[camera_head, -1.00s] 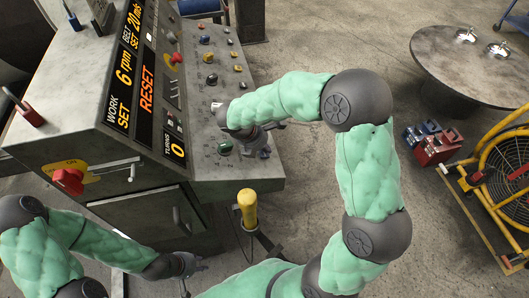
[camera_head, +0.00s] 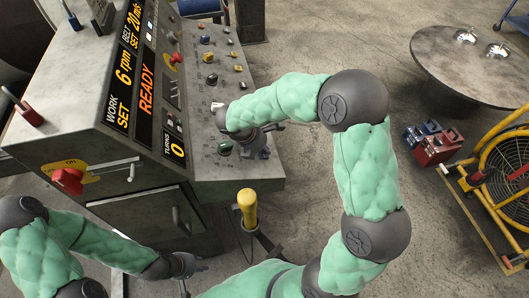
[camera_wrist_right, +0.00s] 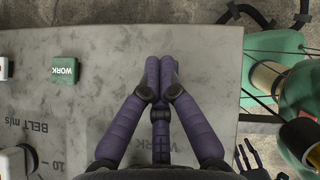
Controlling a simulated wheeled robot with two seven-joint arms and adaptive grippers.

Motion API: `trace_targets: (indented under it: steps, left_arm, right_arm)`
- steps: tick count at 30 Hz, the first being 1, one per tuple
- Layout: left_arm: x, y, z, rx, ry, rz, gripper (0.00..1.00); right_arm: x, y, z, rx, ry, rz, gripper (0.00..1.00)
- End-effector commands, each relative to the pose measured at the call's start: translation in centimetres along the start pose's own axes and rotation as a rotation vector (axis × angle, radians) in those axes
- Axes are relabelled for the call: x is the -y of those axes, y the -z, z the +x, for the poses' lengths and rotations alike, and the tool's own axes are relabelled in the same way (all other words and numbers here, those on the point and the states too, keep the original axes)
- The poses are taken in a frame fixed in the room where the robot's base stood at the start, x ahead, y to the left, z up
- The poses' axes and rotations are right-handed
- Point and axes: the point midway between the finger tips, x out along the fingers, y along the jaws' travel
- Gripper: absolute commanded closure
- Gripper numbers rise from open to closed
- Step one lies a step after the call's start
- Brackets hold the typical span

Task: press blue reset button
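The control panel (camera_head: 183,115) shows READY in orange on its display (camera_head: 146,90). Small dark-blue caps (camera_head: 204,40) (camera_head: 211,79) stand on its sloped face; I cannot read which is the reset button. My right gripper (camera_head: 258,148) is over the near end of the face, beside the green WORK button (camera_head: 225,147). In the right wrist view its fingers (camera_wrist_right: 160,66) are together with nothing between them, and the green WORK button (camera_wrist_right: 65,69) is to their left. No blue button shows there. My left gripper (camera_head: 192,264) hangs low before the cabinet, too small to judge.
A yellow-topped post (camera_head: 247,208) stands just in front of the panel. A red knob (camera_head: 68,179) is on the cabinet's near side. A round table (camera_head: 470,75), red and blue boxes (camera_head: 433,146) and a yellow-framed fan (camera_head: 505,180) stand at right. The floor between is free.

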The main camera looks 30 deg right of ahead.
Motion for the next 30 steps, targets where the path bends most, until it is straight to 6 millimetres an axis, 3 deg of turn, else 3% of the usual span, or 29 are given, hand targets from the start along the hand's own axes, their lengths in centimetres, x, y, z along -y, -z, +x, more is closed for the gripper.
trace_targets:
  steps: [15, 30]
  left_arm:
    - [-0.6, -0.1, -1.7, 0.0, 0.0, 0.0, 0.66]
    - [-0.8, -0.1, -2.1, 0.0, 0.0, 0.0, 0.66]
  right_arm:
    - [0.5, -1.1, -1.3, -0.001, 0.001, -0.001, 1.0]
    - [0.6, -1.5, -1.6, 0.0, 0.0, 0.0, 1.0]
